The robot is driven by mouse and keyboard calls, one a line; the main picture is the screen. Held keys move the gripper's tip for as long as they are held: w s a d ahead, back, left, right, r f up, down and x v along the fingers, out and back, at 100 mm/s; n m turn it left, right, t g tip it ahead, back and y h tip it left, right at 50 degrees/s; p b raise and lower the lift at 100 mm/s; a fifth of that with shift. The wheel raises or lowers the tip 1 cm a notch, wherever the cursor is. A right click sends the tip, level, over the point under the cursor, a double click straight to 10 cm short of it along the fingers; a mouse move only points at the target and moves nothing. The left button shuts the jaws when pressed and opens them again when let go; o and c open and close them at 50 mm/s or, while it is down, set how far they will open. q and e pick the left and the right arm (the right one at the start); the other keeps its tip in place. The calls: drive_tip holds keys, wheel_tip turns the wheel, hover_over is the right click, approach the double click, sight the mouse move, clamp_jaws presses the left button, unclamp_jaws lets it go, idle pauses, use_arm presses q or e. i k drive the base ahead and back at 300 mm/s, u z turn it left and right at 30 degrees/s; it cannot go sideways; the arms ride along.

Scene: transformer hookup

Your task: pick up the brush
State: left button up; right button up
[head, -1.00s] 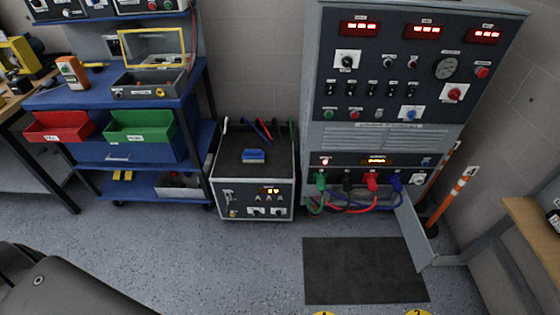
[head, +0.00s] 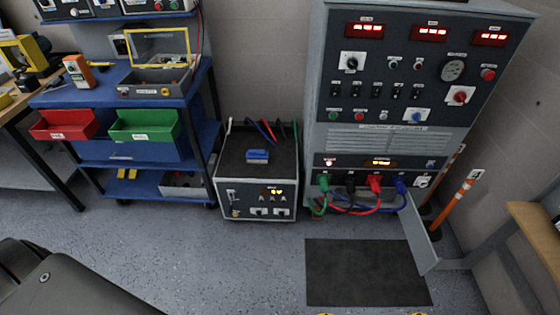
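A small blue object that looks like the brush (head: 257,156) lies on the dark top of a low grey test unit (head: 232,172) in the middle of the head view. Its bristles cannot be made out clearly at this size. Neither of my grippers is in view. A dark part of my own body shows at the lower left, far from the blue object.
A blue shelf cart (head: 190,97) with a red bin (head: 64,125) and a green bin (head: 145,125) stands left. A tall control cabinet (head: 400,118) with plugged cables stands right. A dark mat (head: 367,272) lies before it. Floor (head: 235,262) before the unit is clear.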

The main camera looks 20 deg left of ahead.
sight(253, 156)
drive_tip(key=z, duration=0.5)
drive_tip(key=i, duration=1.25)
drive_tip(key=u, duration=0.45)
